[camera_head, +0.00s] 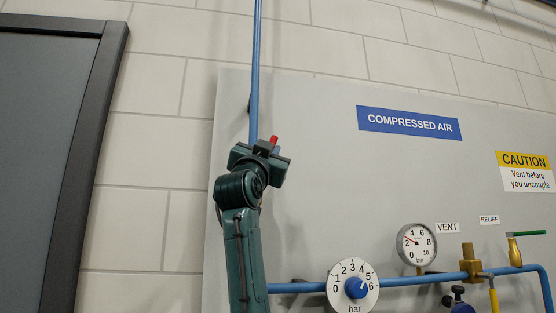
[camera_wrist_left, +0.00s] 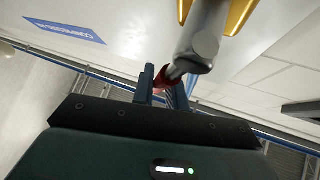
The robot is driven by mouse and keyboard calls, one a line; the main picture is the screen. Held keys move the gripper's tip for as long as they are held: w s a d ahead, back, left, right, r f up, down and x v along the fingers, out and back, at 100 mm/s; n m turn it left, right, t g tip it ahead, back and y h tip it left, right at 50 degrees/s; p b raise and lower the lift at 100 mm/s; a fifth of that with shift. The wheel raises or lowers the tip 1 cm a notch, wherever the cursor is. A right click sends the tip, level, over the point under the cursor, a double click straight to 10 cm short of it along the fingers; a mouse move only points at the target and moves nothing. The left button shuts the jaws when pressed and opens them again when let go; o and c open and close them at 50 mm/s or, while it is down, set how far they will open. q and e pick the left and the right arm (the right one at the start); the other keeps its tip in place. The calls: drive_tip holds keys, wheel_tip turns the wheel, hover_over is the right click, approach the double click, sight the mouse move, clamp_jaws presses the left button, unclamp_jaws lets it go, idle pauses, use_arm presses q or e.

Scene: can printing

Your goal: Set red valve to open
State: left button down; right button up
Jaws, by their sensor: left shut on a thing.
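The red valve's handle (camera_head: 274,140) shows as a small red tip just above my left gripper (camera_head: 266,152), beside the vertical blue pipe (camera_head: 256,70). My left arm and gripper hide most of the valve in the head view. In the left wrist view, the red handle (camera_wrist_left: 165,78) is between the two fingers of my left gripper (camera_wrist_left: 161,85), which is shut on it. A grey cylindrical part (camera_wrist_left: 203,48) with yellow pieces is just beyond the handle. I cannot tell the valve's setting. My right gripper is not in view.
A grey panel carries a "COMPRESSED AIR" sign (camera_head: 408,122), a caution sign (camera_head: 526,172), a pressure gauge (camera_head: 416,244) and a dial with a blue knob (camera_head: 356,288). A horizontal blue pipe (camera_head: 425,280) and a green relief lever (camera_head: 527,233) are at lower right. A dark door frame (camera_head: 85,150) is at left.

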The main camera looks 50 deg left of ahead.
use_arm(q)
drive_tip(key=n+y, duration=0.1)
drive_tip(key=s+n+g+y, duration=0.1)
drive_tip(key=n, duration=0.1)
drive_tip(key=n+y, duration=0.1)
drive_tip(key=shift+s+a+r+n+g+y, duration=0.15)
drive_tip(key=shift+a+n+g+y, duration=0.15)
drive_tip(key=shift+a+g+y, duration=0.1)
drive_tip(key=shift+s+a+n+g+y, duration=0.15)
drive_tip(key=shift+s+n+g+y, duration=0.2)
drive_tip(key=shift+n+g+y, duration=0.55)
drive_tip(key=shift+s+a+n+g+y, duration=0.15)
drive_tip(key=shift+s+n+g+y, duration=0.3)
drive_tip(key=shift+n, duration=0.75)
drive_tip(key=shift+w, duration=0.15)
drive_tip(key=c, duration=1.4)
unclamp_jaws()
drive_tip(key=shift+r, duration=0.1)
